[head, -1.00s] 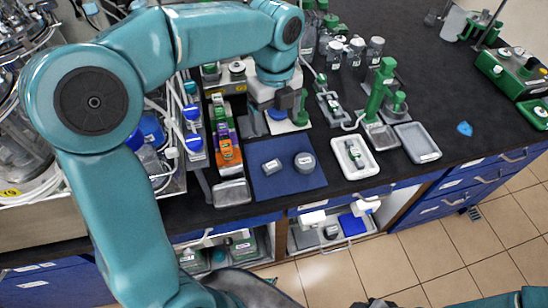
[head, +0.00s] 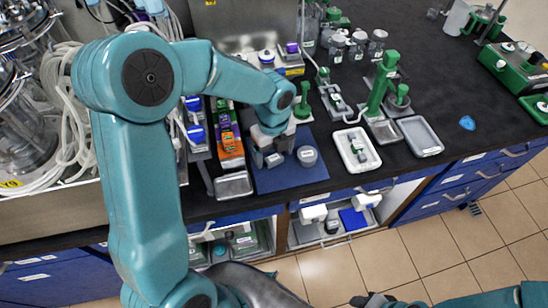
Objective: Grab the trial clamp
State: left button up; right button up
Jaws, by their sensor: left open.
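A small grey labelled block (head: 273,160) lies on the blue mat (head: 300,180); its label is too small to read, so I cannot tell for sure that it is the trial clamp. A round grey labelled piece (head: 307,156) sits to its right on the mat. My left gripper (head: 273,157) is open, pointing down over the block, with its fingers around or just above it; contact cannot be told. A white tray (head: 373,163) further right holds a small green and grey item (head: 358,148). A dark part at the bottom edge seems to be my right gripper (head: 374,300); its jaws are unclear.
A rack of coloured boxes (head: 229,145) and an empty grey tray (head: 234,185) stand left of the mat. A green stand (head: 380,85) and another grey tray (head: 420,137) are to the right. Glass vessels and tubes crowd the left.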

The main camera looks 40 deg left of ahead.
pick_arm(q)
jog(key=shift+s+f, duration=0.1)
jog(key=shift+f, duration=0.1)
jog(key=c, duration=1.1)
